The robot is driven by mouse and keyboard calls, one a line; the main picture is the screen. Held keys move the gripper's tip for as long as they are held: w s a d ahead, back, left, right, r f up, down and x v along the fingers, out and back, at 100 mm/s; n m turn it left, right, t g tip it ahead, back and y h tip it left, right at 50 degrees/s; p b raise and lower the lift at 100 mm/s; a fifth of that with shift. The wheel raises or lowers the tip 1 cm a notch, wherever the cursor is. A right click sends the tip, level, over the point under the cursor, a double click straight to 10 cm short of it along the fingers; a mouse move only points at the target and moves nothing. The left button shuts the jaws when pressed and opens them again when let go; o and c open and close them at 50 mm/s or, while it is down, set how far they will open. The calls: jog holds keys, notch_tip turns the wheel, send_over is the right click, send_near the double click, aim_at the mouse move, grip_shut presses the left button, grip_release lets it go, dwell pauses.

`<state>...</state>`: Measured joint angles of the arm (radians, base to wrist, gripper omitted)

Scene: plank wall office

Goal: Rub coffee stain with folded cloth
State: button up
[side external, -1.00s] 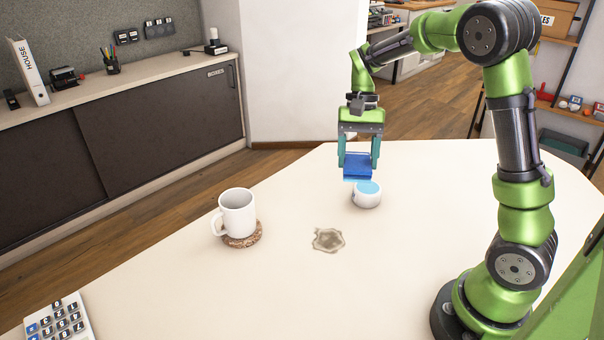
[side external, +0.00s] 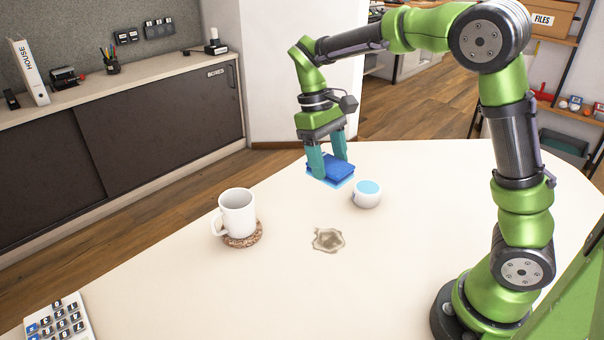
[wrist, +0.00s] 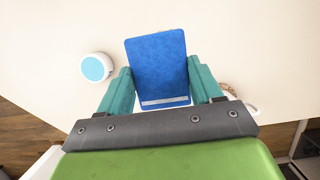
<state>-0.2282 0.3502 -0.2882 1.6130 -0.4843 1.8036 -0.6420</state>
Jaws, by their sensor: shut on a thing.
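My gripper (side external: 328,165) is shut on a blue folded cloth (side external: 331,170), held above the far part of the table. In the wrist view the cloth (wrist: 158,66) sits flat between the two teal fingers, with a pale strip along its near edge. The brown coffee stain (side external: 327,240) lies on the pale tabletop, nearer the side camera than the cloth and apart from it. The stain cannot be made out in the wrist view.
A white round pot with a light blue top (side external: 367,194) stands right of the cloth. A white mug (side external: 237,212) stands on a brown coaster (side external: 242,240) left of the stain. A calculator (side external: 60,322) lies at front left. The table (side external: 400,290) is clear around the stain.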

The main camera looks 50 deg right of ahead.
jog(key=shift+s+d+f, duration=0.1)
jog(key=shift+x, duration=8.75)
jog(key=shift+f, duration=0.3)
jog(key=shift+w, duration=1)
jog(key=shift+w+r, duration=0.15)
jog(key=shift+w, duration=1.2)
jog(key=shift+w+r, duration=0.2)
jog(key=shift+w, duration=1.15)
jog(key=shift+w+r, duration=0.15)
jog(key=shift+w, duration=1.2)
jog(key=shift+s+f, duration=0.1)
jog(key=shift+s, duration=2.4)
jog(key=shift+s+f, duration=0.15)
jog(key=shift+s, duration=2.35)
jog(key=shift+s+a, duration=0.1)
jog(key=shift+a, duration=1)
jog(key=shift+w+a, duration=0.1)
jog(key=shift+w, duration=0.25)
jog(key=shift+w+r, duration=0.2)
jog(key=shift+w, duration=2.15)
jog(key=shift+w+r, duration=0.2)
jog(key=shift+w, duration=2.15)
jog(key=shift+s+f, duration=0.15)
jog(key=shift+s, duration=2.35)
jog(key=shift+s+f, duration=0.2)
jog(key=shift+s, duration=2.35)
notch_tip(320, 180, up, 7)
